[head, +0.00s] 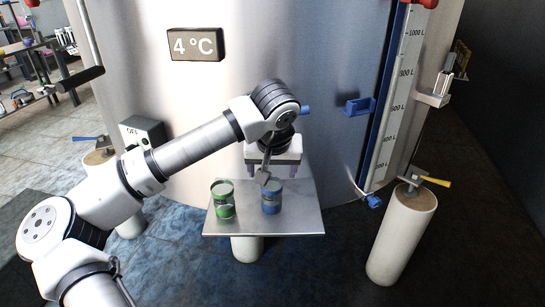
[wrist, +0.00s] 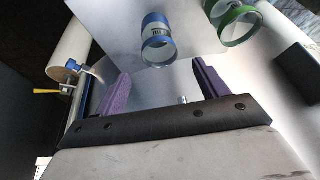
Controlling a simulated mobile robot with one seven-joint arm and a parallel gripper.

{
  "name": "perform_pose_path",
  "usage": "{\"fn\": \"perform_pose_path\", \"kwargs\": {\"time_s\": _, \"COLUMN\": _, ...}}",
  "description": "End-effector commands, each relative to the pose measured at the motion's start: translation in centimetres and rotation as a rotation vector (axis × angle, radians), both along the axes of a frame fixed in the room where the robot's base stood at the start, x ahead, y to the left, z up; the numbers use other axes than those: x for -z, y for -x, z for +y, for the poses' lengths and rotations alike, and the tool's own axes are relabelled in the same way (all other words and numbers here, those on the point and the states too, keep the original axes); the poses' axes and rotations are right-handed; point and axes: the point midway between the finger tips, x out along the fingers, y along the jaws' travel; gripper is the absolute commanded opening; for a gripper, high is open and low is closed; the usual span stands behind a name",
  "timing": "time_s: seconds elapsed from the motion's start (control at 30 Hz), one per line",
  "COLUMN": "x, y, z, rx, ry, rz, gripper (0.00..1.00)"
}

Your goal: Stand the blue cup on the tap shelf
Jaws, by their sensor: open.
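The blue cup (head: 271,200) stands upright on a flat metal plate (head: 306,222) in front of the tank. In the wrist view the blue cup (wrist: 157,52) lies beyond the fingertips, roughly between their lines, and nothing touches it. My gripper (head: 272,173) is open and empty, above and behind the cup in the head view. Its two purple fingers also show in the wrist view, either side of a gap (wrist: 160,76). I cannot tell for sure which surface is the tap shelf.
A green cup (head: 222,201) stands left of the blue cup on the same plate. The steel tank (head: 330,60) rises close behind. A blue bracket (head: 359,106) and a small white ledge (head: 433,99) are at the right. A pale pillar (head: 402,235) stands front right.

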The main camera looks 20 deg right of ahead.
Motion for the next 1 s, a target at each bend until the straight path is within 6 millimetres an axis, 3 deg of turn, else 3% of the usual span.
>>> {"fn": "perform_pose_path", "kwargs": {"time_s": 0.2, "x": 4.0, "y": -1.5, "z": -0.6, "rx": 0.0, "ry": 0.002, "rz": 0.004, "gripper": 0.73}}
{"fn": "perform_pose_path", "kwargs": {"time_s": 0.4, "x": 6.6, "y": -2.6, "z": -0.9, "rx": 0.0, "ry": 0.002, "rz": 0.003, "gripper": 0.73}}
{"fn": "perform_pose_path", "kwargs": {"time_s": 0.87, "x": 7.8, "y": -3.1, "z": -1.0, "rx": 0.001, "ry": 0.0, "rz": -0.001, "gripper": 0.73}}
{"fn": "perform_pose_path", "kwargs": {"time_s": 1.0, "x": 7.8, "y": -3.1, "z": -1.0, "rx": 0.0, "ry": 0.0, "rz": -0.001, "gripper": 0.58}}
